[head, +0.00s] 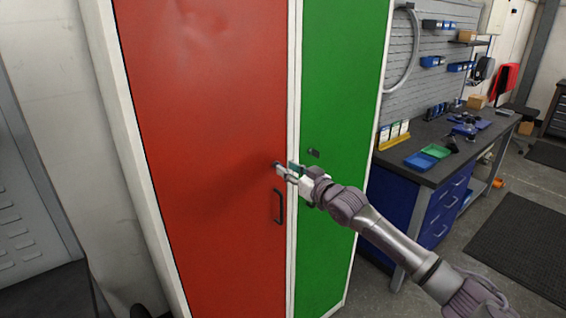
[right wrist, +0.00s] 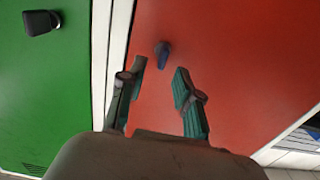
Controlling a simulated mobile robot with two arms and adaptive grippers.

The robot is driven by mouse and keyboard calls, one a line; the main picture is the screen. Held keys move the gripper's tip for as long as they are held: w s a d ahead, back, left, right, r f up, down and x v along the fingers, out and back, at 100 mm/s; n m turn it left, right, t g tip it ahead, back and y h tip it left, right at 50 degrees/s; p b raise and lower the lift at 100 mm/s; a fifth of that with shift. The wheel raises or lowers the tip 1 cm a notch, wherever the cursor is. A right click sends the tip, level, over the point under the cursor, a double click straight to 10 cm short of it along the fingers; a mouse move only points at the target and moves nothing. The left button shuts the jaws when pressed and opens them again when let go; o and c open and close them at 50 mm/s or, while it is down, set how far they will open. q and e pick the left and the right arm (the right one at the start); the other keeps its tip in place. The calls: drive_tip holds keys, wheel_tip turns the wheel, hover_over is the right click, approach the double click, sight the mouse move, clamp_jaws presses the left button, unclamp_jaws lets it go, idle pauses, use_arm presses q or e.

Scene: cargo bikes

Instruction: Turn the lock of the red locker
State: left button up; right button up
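The red locker (head: 215,110) has a closed door with a dark handle (head: 279,206) low on its right side. Its small dark lock (head: 275,164) sits above the handle, and in the right wrist view the lock (right wrist: 163,54) shows as a bluish-grey knob. My right gripper (head: 284,170) is at the lock in the head view. In the right wrist view the right gripper (right wrist: 160,73) is open, with the lock just beyond and roughly between its fingertips. I cannot tell whether a finger touches it. My left gripper is not in view.
A green locker (head: 340,80) stands directly right of the red one, with its own dark lock (head: 313,153). A workbench (head: 425,168) with trays and tools stands further right. A grey louvred panel (head: 18,200) is at the left.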

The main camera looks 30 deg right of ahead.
drive_tip(key=shift+w+a, duration=0.1)
drive_tip(key=shift+w, duration=1.4)
clamp_jaws()
